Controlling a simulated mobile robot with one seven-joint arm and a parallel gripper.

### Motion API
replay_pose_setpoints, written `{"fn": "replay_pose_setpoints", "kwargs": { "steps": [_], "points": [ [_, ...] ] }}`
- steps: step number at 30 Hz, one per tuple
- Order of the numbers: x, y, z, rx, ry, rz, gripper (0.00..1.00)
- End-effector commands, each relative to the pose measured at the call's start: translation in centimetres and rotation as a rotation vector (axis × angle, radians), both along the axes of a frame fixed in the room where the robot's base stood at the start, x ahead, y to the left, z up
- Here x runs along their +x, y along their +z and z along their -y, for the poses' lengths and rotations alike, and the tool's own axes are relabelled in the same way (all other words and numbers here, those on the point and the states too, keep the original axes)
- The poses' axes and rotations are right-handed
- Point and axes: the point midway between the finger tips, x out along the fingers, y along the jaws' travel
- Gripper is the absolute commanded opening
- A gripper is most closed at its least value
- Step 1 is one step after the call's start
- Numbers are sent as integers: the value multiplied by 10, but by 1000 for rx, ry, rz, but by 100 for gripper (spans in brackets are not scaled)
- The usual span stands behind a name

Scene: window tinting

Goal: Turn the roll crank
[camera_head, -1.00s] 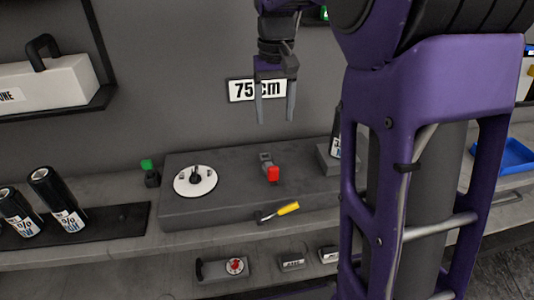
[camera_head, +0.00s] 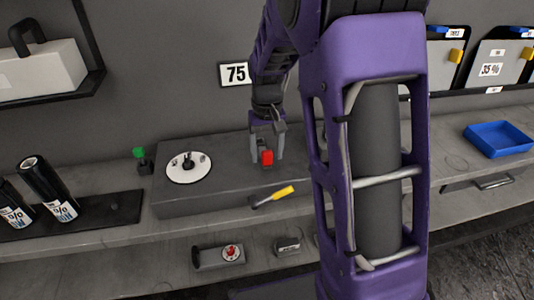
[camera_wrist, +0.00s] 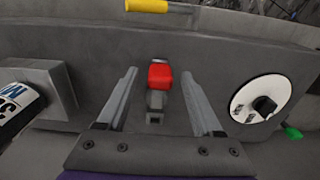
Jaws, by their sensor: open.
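A yellow-handled crank (camera_head: 284,192) sticks out at the front side of the grey box (camera_head: 214,202). Its yellow handle (camera_wrist: 147,6) shows at the top edge of the wrist view. A red-topped part (camera_head: 267,158) on a grey mount stands on top of the box. My gripper (camera_head: 266,161) is open and points down over the box, with the red-topped part between its fingers in the picture. In the wrist view the red top (camera_wrist: 160,76) lies between the two fingertips, with a gap on each side. The fingers do not visibly touch it.
A white dial with a black knob (camera_head: 189,167) is on the box's left part. A green-topped part (camera_head: 139,153) stands left of the box. Black film rolls (camera_head: 47,187) stand farther left. A blue tray (camera_head: 497,139) lies at right on the bench. A lower shelf holds small labelled devices (camera_head: 220,256).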

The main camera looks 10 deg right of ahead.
Motion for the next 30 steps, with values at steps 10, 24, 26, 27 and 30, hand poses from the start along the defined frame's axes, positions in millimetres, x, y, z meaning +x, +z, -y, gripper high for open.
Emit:
{"fn": "replay_pose_setpoints", "kwargs": {
  "steps": [10, 24, 26, 27, 30],
  "points": [
    [0, -5, 0, 0, 0, 0, 68],
    [0, -4, 0, 0, 0, 0, 0],
    [0, -4, 0, 0, 0, 0, 0],
    [0, -4, 0, 0, 0, 0, 0],
    [0, -4, 0, 0, 0, 0, 0]
  ]
}}
